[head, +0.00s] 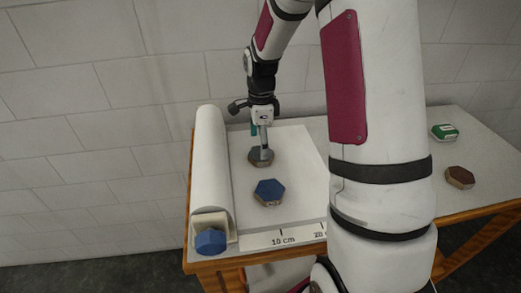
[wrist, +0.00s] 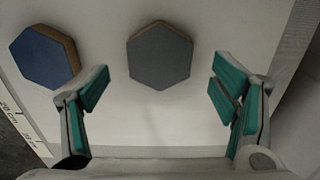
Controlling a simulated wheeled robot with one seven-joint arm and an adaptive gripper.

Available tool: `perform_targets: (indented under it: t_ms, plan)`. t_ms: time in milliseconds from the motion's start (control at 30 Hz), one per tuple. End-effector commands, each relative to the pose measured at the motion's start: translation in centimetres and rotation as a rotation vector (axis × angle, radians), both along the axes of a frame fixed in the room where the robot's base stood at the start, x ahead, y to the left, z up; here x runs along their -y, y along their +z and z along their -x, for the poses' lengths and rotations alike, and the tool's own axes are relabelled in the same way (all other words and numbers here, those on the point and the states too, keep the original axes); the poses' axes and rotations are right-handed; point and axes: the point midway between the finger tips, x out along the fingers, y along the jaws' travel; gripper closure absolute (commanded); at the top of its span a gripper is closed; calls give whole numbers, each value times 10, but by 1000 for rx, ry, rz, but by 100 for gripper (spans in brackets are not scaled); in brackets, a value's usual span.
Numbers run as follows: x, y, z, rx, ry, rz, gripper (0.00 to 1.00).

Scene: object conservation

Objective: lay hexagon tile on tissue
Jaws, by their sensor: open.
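A grey hexagon tile (head: 257,161) lies on the white tissue sheet (head: 305,180) on the table. It also shows in the wrist view (wrist: 160,55), ahead of and between my fingers. A blue-topped hexagon tile (head: 269,191) with brown sides lies nearer on the same sheet, and at the left in the wrist view (wrist: 42,56). A brown hexagon tile (head: 460,177) lies on bare table at the right. My gripper (wrist: 162,92) is open and empty, pointing down at the grey tile; in the head view my gripper (head: 262,148) partly hides that tile.
A scale strip (head: 275,239) marked in cm runs along the front. My arm hides the middle of the table.

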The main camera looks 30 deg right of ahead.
Motion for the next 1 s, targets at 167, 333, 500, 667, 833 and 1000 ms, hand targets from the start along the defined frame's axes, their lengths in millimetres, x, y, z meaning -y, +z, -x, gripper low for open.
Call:
perform_targets:
  t_ms: [167,333,500,667,833,1000]
  plan:
    - [0,39,-2,6,0,1,20]
    - [0,66,-1,3,1,1,20]
    - [0,82,0,2,1,1,20]
    - [-11,101,9,24,98,11,20]
    - [-41,143,40,90,411,53,20]
    - [-73,177,84,156,789,119,20]
